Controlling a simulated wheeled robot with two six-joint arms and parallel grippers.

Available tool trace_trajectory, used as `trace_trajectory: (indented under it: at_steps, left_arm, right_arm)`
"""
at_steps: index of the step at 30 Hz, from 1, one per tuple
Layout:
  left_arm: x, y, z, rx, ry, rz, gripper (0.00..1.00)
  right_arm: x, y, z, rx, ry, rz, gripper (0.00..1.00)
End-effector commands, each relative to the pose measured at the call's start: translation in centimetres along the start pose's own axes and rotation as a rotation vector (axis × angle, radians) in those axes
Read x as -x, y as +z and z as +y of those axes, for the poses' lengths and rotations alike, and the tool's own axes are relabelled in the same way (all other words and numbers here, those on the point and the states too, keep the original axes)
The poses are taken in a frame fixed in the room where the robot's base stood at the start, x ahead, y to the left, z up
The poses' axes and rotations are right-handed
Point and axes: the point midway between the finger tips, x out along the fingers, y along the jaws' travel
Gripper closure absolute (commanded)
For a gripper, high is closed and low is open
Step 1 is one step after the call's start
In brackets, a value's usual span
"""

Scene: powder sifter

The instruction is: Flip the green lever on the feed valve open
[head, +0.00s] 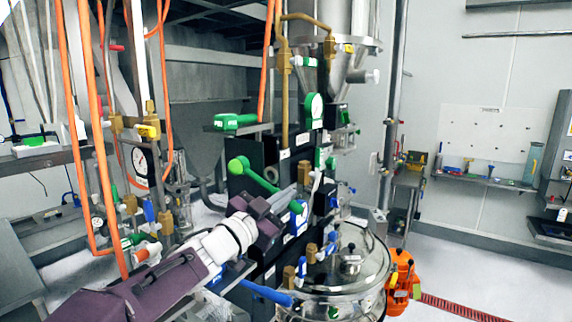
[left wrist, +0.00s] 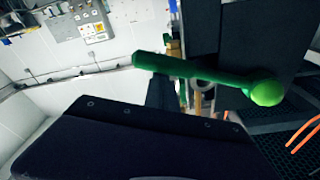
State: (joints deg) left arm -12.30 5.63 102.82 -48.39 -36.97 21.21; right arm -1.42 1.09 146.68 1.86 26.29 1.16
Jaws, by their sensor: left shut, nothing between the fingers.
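The green lever (head: 262,178) has a round ball end at the upper left and slopes down to the right on the dark panel of the valve stand. In the left wrist view the green lever (left wrist: 205,73) runs across the upper middle, with its ball at the right. My left gripper (head: 302,180) is shut and empty, its fingers by the lever's lower right part. In the left wrist view its dark fingers (left wrist: 162,92) end just below the lever's left part; I cannot tell whether they touch. The lever's pivot is partly hidden. My right gripper is not in view.
A steel lidded vessel (head: 345,262) stands right of my arm. Orange hoses (head: 92,130) hang at the left. A blue lever (head: 265,293) and brass fittings (head: 312,253) crowd the area below my gripper. The floor at the right is free around an orange clamp-like part (head: 401,280).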

Motion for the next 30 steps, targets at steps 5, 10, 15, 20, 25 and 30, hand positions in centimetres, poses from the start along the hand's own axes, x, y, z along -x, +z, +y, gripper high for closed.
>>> trace_trajectory:
  at_steps: [5, 10, 15, 20, 25, 30]
  left_arm:
    - [-0.1, -0.2, -0.1, 0.001, 0.000, 0.001, 1.00]
    - [-1.2, -2.8, -0.8, 0.001, -0.001, 0.002, 1.00]
    - [0.8, -3.0, -0.7, -0.003, -0.008, -0.001, 1.00]
    - [4.5, -3.1, -0.8, -0.003, -0.009, -0.001, 1.00]
    - [7.2, -3.3, -0.8, -0.003, -0.007, -0.001, 1.00]
    - [8.2, -3.3, -0.8, -0.002, -0.005, -0.002, 1.00]
  right_arm:
    - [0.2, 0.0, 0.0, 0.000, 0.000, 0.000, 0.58]
    - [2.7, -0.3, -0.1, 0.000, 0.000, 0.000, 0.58]
    - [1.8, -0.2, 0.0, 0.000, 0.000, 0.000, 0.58]
    - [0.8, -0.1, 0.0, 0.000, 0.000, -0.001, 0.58]
    - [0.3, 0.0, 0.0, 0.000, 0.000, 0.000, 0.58]
    - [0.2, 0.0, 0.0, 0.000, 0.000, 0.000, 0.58]
